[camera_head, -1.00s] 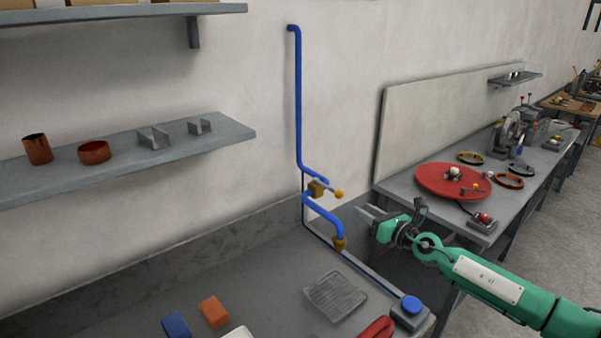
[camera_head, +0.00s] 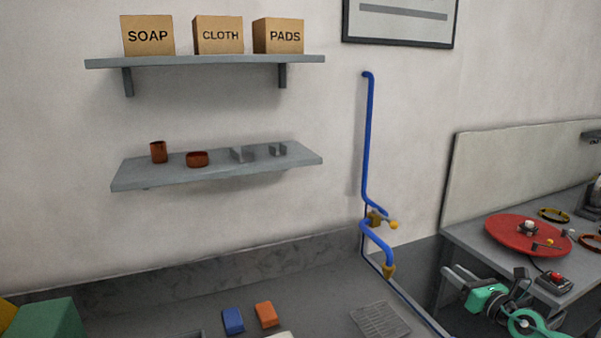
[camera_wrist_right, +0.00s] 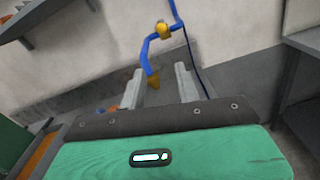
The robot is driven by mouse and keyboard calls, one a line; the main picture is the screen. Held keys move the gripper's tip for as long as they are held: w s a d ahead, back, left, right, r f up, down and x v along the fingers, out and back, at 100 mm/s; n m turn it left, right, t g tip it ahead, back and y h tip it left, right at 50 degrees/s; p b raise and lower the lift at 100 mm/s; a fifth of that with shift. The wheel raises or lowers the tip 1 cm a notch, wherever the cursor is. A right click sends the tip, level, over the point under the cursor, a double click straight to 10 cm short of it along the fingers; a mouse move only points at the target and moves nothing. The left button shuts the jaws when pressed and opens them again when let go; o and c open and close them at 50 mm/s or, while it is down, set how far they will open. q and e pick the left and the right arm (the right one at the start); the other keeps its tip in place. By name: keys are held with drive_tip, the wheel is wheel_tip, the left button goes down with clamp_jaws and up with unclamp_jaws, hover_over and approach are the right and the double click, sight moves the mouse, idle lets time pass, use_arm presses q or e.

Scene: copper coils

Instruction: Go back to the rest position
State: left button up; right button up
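My right gripper (camera_head: 456,279) shows at the lower right of the head view, right of the sink's blue pipe and in front of the right-hand bench. Its two pale fingers are apart with nothing between them. In the right wrist view the fingers (camera_wrist_right: 161,86) also stand apart and empty. The blue pipe (camera_head: 369,140) with its brass tap (camera_head: 377,220) is on the wall and shows beyond the fingers in the wrist view. My left gripper is not seen.
A grey counter (camera_head: 320,290) holds a blue block (camera_head: 233,320), an orange block (camera_head: 266,314) and a ribbed mat (camera_head: 380,320). A shelf (camera_head: 225,172) holds copper pieces. The bench at right holds a red disc (camera_head: 520,236). A green shape (camera_head: 45,322) is at lower left.

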drive_tip(key=s+a+f+m+g+h, duration=0.1)
drive_tip(key=s+a+f+m+h, duration=0.45)
drive_tip(key=m, duration=0.65)
drive_tip(key=s+a+f+m+h, duration=0.35)
drive_tip(key=s+f+m, duration=0.25)
drive_tip(key=s+m, duration=0.45)
drive_tip(key=s+a+f+m+g+y, duration=0.1)
drive_tip(key=s+a+f+m+g, duration=0.25)
drive_tip(key=s, duration=0.55)
drive_tip(key=s+a+f+m+g+y, duration=0.1)
drive_tip(key=s+f+m+g, duration=0.2)
drive_tip(key=s+m+g, duration=0.45)
drive_tip(key=s+a+f+m+g+y, duration=0.1)
drive_tip(key=s+a+f+m, duration=0.2)
drive_tip(key=s, duration=0.7)
wheel_tip(320, 180, down, 32)
drive_tip(key=s+g, duration=0.1)
drive_tip(key=g, duration=0.1)
drive_tip(key=s+d+f, duration=0.2)
drive_tip(key=s+f, duration=0.7)
drive_tip(key=f, duration=0.1)
drive_tip(key=s+d+f, duration=0.2)
drive_tip(key=s+f, duration=0.8)
drive_tip(key=shift+n+g+b, duration=0.35)
drive_tip(key=shift+n+g, duration=0.05)
drive_tip(key=shift+n, duration=0.05)
